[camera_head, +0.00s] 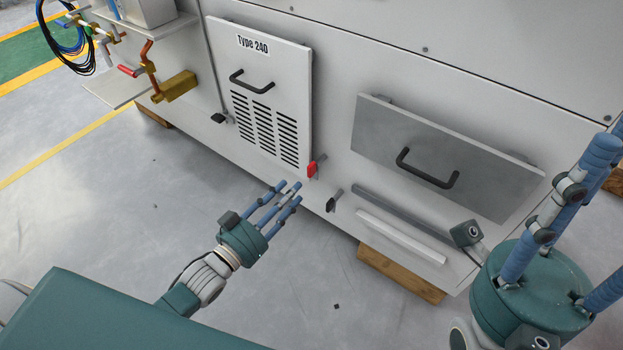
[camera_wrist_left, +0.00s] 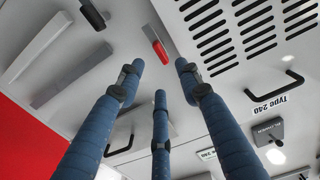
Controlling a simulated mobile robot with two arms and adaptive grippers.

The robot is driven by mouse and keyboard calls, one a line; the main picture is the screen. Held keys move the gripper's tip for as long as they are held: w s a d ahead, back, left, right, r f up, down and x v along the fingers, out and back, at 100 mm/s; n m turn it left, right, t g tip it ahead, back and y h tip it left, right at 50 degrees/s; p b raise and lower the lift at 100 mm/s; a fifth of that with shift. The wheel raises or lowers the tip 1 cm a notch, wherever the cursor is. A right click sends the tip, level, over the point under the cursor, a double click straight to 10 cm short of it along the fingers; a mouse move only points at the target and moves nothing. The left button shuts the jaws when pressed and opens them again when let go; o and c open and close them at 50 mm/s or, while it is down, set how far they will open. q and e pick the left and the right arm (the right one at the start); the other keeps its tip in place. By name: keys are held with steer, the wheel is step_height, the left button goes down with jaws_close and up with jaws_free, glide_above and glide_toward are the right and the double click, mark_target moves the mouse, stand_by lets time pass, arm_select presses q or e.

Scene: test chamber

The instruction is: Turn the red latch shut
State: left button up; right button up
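The red latch (camera_head: 312,169) is a small red handle on the white cabinet, at the lower right corner of the vented "Type 240" door (camera_head: 262,75). In the left wrist view the red latch (camera_wrist_left: 160,50) shows just beyond the fingertips, between them. My left gripper (camera_head: 291,191) is open and empty, its blue fingers spread, a little left of and below the latch. I see a gap between the fingers and the latch. My right gripper (camera_head: 577,215) is at the right edge, fingers pointing up and spread apart, with nothing seen between them; part of it is cut off.
A black latch (camera_head: 332,203) sits right of and below the red one, and another black latch (camera_head: 219,118) is left of the door. A grey panel with a black handle (camera_head: 427,168) and two bars are at right. Wooden blocks (camera_head: 401,273) support the cabinet. The floor in front is mostly clear.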

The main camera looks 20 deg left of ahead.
mark_target(310, 173)
arm_select(q)
steer(key=b+x, duration=0.2)
steer(key=x, duration=0.5)
steer(key=shift+w+f, duration=0.15)
steer(key=shift+w+d, duration=0.15)
steer(key=shift+w, duration=0.3)
jaws_close()
